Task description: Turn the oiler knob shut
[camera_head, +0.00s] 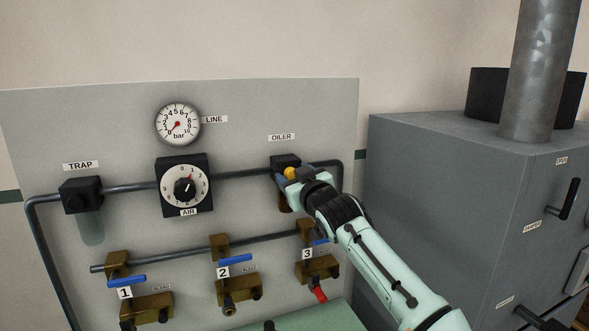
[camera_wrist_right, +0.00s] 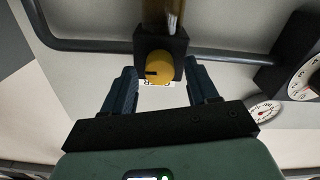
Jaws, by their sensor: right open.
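The oiler is a black block (camera_head: 284,160) on the pipe below the OILER label. Its yellow knob (camera_head: 290,173) shows just left of my right gripper (camera_head: 285,178), which partly hides it. In the right wrist view the knob (camera_wrist_right: 159,67) is round with a dark mark pointing left. It lies between and beyond the two blue fingers of my right gripper (camera_wrist_right: 160,82), with a gap on each side. The right gripper is open and holds nothing. An amber bowl (camera_wrist_right: 162,15) joins the black block. My left gripper is not in view.
The AIR dial (camera_head: 185,187), LINE gauge (camera_head: 178,124) and TRAP (camera_head: 82,195) are on the panel left of the oiler. Blue-handled valves (camera_head: 234,260) sit below. A grey cabinet (camera_head: 460,190) stands right of my right arm.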

